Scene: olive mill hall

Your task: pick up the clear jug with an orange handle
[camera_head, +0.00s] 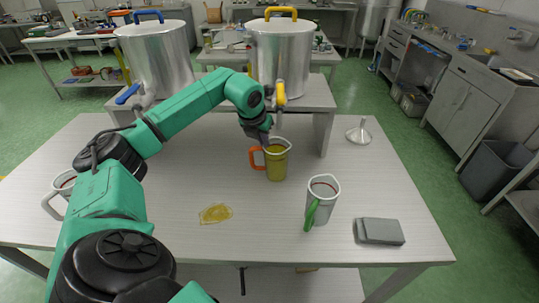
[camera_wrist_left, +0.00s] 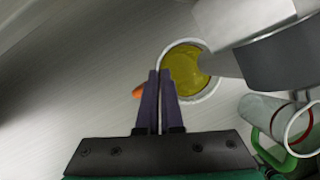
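The clear jug with an orange handle (camera_head: 277,166) stands on the grey table in front of the right steel tank, holding yellow-green oil. Its orange handle (camera_head: 255,158) points left. My left gripper (camera_head: 264,136) reaches down to the jug's rim on the handle side. In the left wrist view, the two purple fingers (camera_wrist_left: 161,75) are close together with the rim line of the jug (camera_wrist_left: 191,70) running between them, so they look shut on its wall. The orange handle tip (camera_wrist_left: 138,92) shows beside the left finger. My right gripper is not in view.
A green-handled jug (camera_head: 325,190) stands to the right, near a grey block (camera_head: 380,231). A yellow oil puddle (camera_head: 215,213) lies front left. Another jug (camera_head: 55,204) is partly behind my arm. The right tank's yellow-handled tap (camera_head: 281,94) is close above the jug. A funnel (camera_head: 358,133) stands back right.

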